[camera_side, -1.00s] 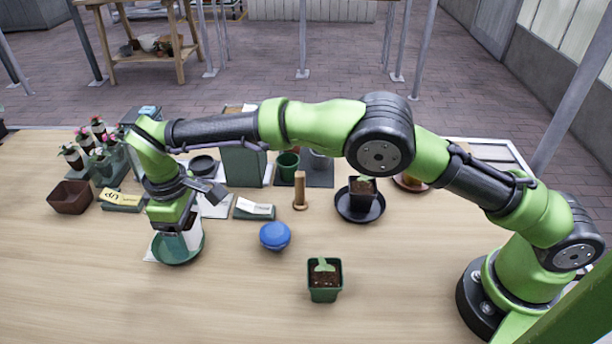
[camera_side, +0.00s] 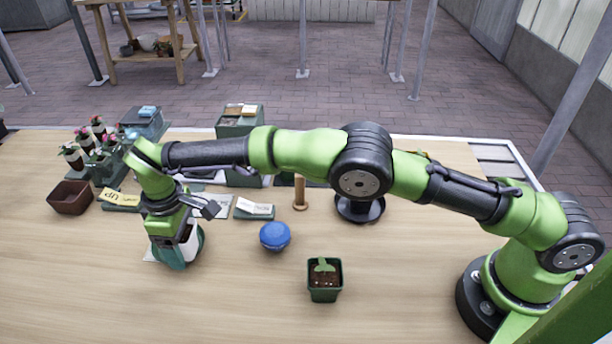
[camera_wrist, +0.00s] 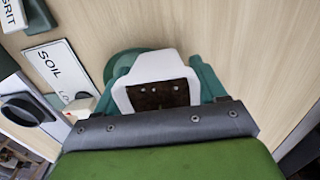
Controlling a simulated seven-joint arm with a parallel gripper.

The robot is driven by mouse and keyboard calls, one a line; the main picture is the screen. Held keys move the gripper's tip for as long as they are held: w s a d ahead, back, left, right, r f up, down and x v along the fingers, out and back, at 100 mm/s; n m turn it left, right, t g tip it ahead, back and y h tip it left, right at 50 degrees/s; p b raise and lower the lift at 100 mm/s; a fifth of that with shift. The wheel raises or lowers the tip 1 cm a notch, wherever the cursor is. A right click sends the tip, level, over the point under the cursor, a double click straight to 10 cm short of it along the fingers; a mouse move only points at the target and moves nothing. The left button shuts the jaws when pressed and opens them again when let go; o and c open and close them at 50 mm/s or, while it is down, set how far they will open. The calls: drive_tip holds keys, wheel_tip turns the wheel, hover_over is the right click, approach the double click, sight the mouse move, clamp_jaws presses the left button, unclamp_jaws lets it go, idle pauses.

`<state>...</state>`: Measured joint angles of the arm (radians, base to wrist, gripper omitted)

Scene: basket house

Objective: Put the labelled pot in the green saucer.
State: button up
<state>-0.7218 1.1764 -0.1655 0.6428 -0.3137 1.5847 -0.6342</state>
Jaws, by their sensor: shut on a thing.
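My gripper (camera_wrist: 166,85) is shut on a white pot (camera_wrist: 157,93) with dark soil showing in its top; I take it as the labelled pot, though no label is readable. The pot's white side also shows in the side view (camera_side: 192,244), low over the table at the left. The green saucer (camera_wrist: 116,65) shows as a round rim beneath and beside the pot in the wrist view. In the side view it is mostly hidden behind my gripper. The pot is over the saucer, but I cannot tell whether they touch.
A blue ball-like object (camera_side: 275,236) and a dark green pot with a plant (camera_side: 325,281) stand to the right. A brown pot (camera_side: 71,197) and flowering plants (camera_side: 97,143) stand at the left. A dark saucer (camera_side: 360,210) is farther right. The front of the table is clear.

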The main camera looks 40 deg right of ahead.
drive_tip(key=shift+f, duration=0.3)
drive_tip(key=o, duration=1.4)
drive_tip(key=shift+c, duration=0.2)
